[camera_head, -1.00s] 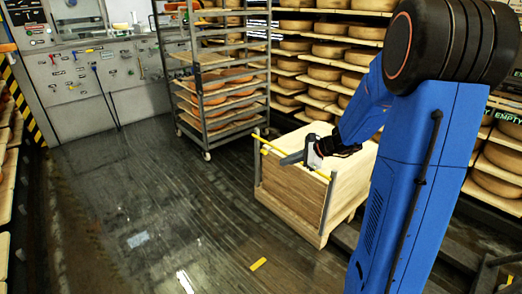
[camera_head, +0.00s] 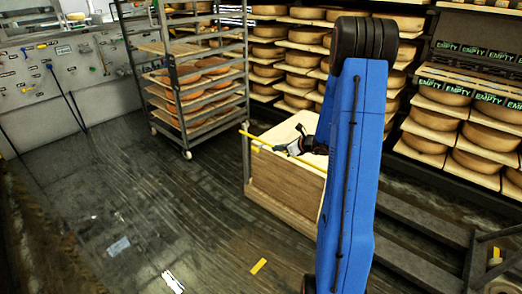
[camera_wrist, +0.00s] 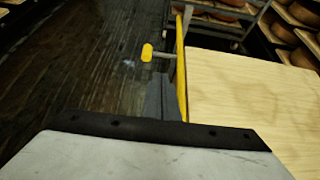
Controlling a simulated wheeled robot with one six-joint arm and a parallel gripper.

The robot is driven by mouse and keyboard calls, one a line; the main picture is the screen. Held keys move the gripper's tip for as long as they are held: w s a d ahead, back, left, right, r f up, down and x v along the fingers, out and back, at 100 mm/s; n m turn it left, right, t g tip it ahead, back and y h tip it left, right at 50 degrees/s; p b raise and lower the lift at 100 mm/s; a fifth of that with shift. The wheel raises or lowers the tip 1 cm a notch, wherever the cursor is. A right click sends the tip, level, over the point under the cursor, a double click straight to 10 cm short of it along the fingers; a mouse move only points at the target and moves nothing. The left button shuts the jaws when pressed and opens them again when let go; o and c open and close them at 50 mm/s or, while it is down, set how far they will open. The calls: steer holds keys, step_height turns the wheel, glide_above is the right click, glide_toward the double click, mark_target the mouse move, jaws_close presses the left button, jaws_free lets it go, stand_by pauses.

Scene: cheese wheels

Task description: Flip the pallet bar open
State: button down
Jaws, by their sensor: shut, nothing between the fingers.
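The yellow pallet bar (camera_head: 262,143) runs along the upper front edge of a pale wooden box (camera_head: 283,190), by a grey upright post (camera_head: 246,155) at its left end. In the wrist view the bar (camera_wrist: 181,65) runs upright in the picture along the left edge of the pale wooden top (camera_wrist: 250,95). A yellow-tipped piece (camera_wrist: 147,52) sticks out left from the post. My gripper (camera_head: 284,149) is shut and empty at the bar; its grey fingers (camera_wrist: 160,98) lie just left of the bar in the wrist view. I cannot tell whether they touch. My arm hides the box's right end.
A wheeled rack (camera_head: 190,95) with cheese trays stands behind the box to the left. Shelves of cheese wheels (camera_head: 300,70) line the back and right. The dark floor (camera_head: 150,215) is open to the left.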

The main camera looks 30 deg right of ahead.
steer(key=shift+a, duration=0.1)
steer(key=x, duration=1)
steer(key=shift+r, duration=0.1)
